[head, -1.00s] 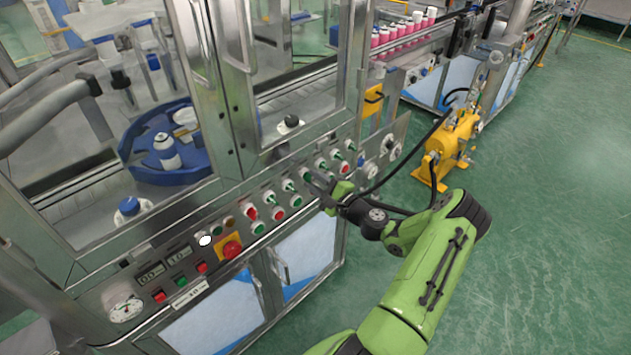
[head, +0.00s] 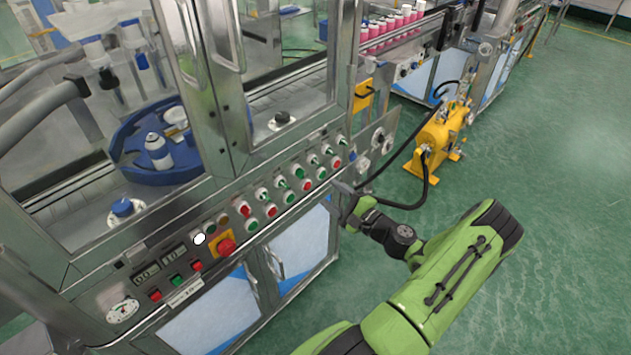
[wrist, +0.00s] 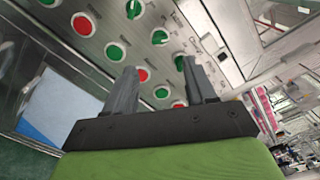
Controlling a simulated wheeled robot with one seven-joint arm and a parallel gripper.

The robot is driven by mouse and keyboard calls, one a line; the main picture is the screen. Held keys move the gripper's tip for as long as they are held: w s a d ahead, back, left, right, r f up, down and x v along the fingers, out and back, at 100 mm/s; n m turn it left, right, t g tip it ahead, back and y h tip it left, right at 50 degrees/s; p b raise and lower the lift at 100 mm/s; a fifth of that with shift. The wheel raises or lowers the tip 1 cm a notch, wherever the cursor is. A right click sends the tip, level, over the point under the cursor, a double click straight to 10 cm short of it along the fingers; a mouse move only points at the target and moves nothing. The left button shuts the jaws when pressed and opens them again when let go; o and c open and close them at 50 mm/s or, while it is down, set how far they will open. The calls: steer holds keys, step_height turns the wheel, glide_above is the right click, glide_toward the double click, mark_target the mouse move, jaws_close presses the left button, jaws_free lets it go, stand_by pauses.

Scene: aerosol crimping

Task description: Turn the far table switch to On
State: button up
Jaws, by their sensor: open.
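The machine's front panel carries a row of white-ringed rotary switches with green levers, such as one (head: 314,161) towards the far right end. Red and green round buttons (head: 307,186) sit in a row below them. I cannot read the labels or tell which switch is the far table one. My gripper (head: 343,187) is open and empty, just right of and in front of the panel's far end, apart from it. In the wrist view my gripper (wrist: 160,68) has its two fingers spread towards the panel, with a green-lever switch (wrist: 160,37) beyond the gap.
A blue turntable (head: 125,150) stands behind the glass. A yellow pump (head: 437,135) with black hoses stands behind my arm. The green floor at right is open.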

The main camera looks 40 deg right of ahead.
steer(key=s, duration=0.6)
stand_by(0.3)
steer(key=w+a+r+n+g+y+p, duration=0.1)
steer(key=w+a+r+n+g+y, duration=0.25)
steer(key=a+n+g, duration=0.4)
steer(key=w+a+r+n+g+y+p, duration=0.2)
steer(key=a+r+n+g, duration=0.3)
steer(key=a+n, duration=0.5)
steer(key=s+a+r+n+h+p, duration=0.2)
steer(key=s+a+r+n+h, duration=0.4)
steer(key=s+a+r, duration=0.7)
steer(key=v, duration=0.4)
steer(key=shift+s, duration=0.2)
